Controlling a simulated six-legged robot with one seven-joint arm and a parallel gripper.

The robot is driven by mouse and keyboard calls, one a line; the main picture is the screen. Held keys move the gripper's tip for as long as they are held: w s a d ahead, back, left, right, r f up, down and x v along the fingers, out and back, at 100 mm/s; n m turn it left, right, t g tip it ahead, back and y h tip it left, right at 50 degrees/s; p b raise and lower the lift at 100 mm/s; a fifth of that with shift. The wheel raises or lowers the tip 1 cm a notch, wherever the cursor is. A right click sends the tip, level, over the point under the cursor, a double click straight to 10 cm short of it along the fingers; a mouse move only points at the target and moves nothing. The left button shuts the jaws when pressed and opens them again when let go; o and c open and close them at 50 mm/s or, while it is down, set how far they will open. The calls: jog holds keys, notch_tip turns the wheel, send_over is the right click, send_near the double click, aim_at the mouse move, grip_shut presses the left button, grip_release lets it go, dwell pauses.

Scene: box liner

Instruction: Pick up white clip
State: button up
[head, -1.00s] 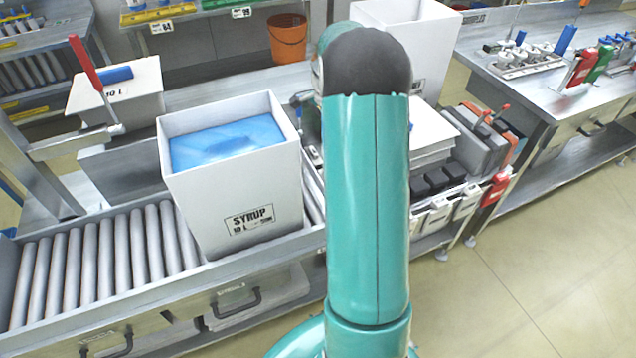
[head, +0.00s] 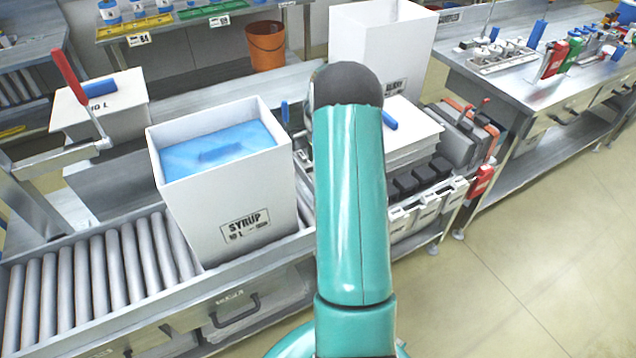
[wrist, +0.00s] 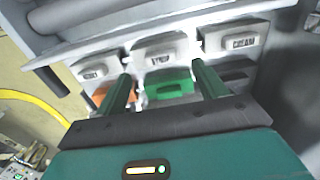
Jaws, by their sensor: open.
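In the wrist view, my gripper (wrist: 163,70) is open, with its two dark green fingers apart and nothing held between them. The fingers point at a row of white labelled pieces; the middle white piece (wrist: 160,48) lies just ahead of the gap. Another labelled CREAM (wrist: 236,40) is to its right, and one (wrist: 98,70) is to its left. I cannot tell which of these, if any, is the white clip. In the head view, white pieces (head: 428,207) show along the rack front, right of my arm. My gripper is hidden there.
A white SYRUP box (head: 232,205) with blue inside stands on the roller conveyor (head: 110,265). A tall white box (head: 375,40) and a stack of white sheets (head: 415,135) are behind my arm. Tables line the right. The floor at right (head: 520,230) is clear.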

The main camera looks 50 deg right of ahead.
notch_tip(320, 180, down, 5)
jog(key=shift+d+f, duration=0.1)
jog(key=shift+d, duration=0.05)
jog(key=shift+c, duration=0.4)
jog(key=c, duration=1)
